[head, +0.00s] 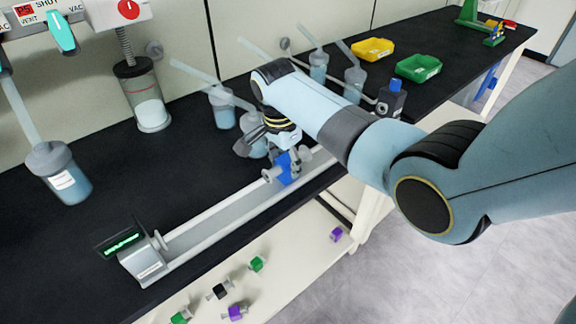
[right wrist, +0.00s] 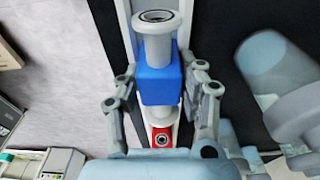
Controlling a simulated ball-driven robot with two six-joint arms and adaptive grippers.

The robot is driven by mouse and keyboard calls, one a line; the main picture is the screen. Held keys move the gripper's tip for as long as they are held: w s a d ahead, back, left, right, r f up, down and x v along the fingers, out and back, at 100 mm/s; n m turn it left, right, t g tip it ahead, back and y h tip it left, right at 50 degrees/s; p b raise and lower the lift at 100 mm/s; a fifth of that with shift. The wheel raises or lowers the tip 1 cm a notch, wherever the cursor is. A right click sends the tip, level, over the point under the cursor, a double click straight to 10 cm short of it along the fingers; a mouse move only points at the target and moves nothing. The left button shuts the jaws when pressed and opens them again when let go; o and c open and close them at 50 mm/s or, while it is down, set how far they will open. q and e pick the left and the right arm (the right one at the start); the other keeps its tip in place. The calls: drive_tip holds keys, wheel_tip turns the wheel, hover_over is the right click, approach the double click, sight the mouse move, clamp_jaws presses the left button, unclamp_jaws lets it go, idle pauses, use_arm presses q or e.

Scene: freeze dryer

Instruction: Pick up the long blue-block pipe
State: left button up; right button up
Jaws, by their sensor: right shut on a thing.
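The blue-block pipe (head: 284,168) is at the far part of a long pale rail (head: 215,215) on the black bench. In the right wrist view its blue block (right wrist: 160,84) has a grey flanged pipe end (right wrist: 157,35) sticking out. My right gripper (head: 291,160) is over the block; in the right wrist view its fingers (right wrist: 164,94) are shut on the block's two sides. I cannot tell whether the pipe touches the rail. My left gripper is not in view.
Flasks with clear tubes (head: 60,172) stand along the bench. A green display (head: 122,243) is at the rail's near end. Small coloured blocks (head: 257,264) lie on the lower shelf. Yellow (head: 372,49) and green (head: 418,68) bins stand at the back right.

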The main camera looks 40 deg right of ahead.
clamp_jaws()
drive_tip(key=shift+r, duration=0.15)
